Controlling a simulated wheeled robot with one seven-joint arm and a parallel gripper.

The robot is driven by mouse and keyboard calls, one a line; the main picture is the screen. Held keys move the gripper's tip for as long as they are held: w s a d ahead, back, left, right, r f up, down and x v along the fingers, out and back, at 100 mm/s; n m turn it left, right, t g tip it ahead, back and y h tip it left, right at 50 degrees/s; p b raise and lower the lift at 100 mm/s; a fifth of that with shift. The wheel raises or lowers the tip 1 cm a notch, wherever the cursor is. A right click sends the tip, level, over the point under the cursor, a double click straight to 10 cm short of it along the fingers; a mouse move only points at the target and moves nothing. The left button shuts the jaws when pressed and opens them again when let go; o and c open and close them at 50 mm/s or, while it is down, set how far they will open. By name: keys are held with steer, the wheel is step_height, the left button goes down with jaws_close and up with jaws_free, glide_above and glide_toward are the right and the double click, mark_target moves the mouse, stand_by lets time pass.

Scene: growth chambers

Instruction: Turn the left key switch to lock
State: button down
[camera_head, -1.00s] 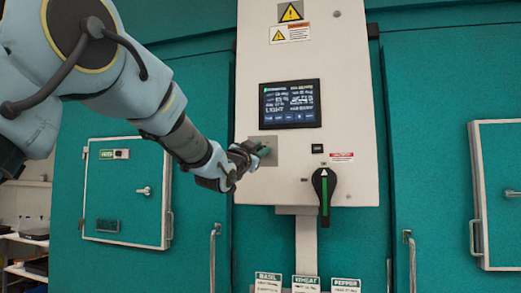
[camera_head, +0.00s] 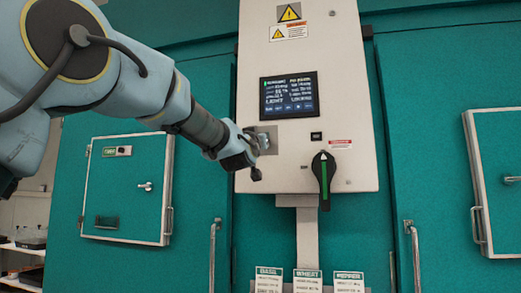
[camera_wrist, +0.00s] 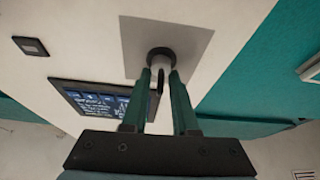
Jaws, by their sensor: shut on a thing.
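The left key switch (camera_wrist: 161,60) has a dark round collar and a pale key stub on a grey square plate (camera_wrist: 140,38). In the head view, its plate (camera_head: 270,136) is below and left of the screen, and my wrist hides most of the switch. My gripper (camera_wrist: 162,76) has its two green fingers on either side of the stub, shut on it. In the head view, my gripper (camera_head: 257,150) is at the plate and turned, its dark body pointing down. The exact angle of the key is hard to tell.
A screen (camera_head: 289,95) with small text is above the switch. A black rotary handle with a green stripe (camera_head: 324,178) is upright to the right. Teal chamber doors with a hatch (camera_head: 127,190) flank the white cabinet (camera_head: 350,100). Labels (camera_head: 308,280) are below.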

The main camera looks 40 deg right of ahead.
steer(key=n+t+y, duration=0.1)
steer(key=n, duration=0.3)
steer(key=shift+y, duration=0.3)
steer(key=shift+n+t+y, duration=0.8)
steer(key=shift+n, duration=0.9)
steer(key=shift+w+f+n+p, duration=0.1)
steer(key=shift+n+p, duration=0.2)
steer(key=shift+n, duration=0.1)
steer(key=c, duration=1)
jaws_free()
steer(key=shift+a, duration=0.1)
steer(key=b+v, duration=0.4)
steer(key=v, duration=0.6)
steer(key=shift+s+a+f, duration=0.15)
steer(key=shift+s+a, duration=0.05)
steer(key=shift+s, duration=0.15)
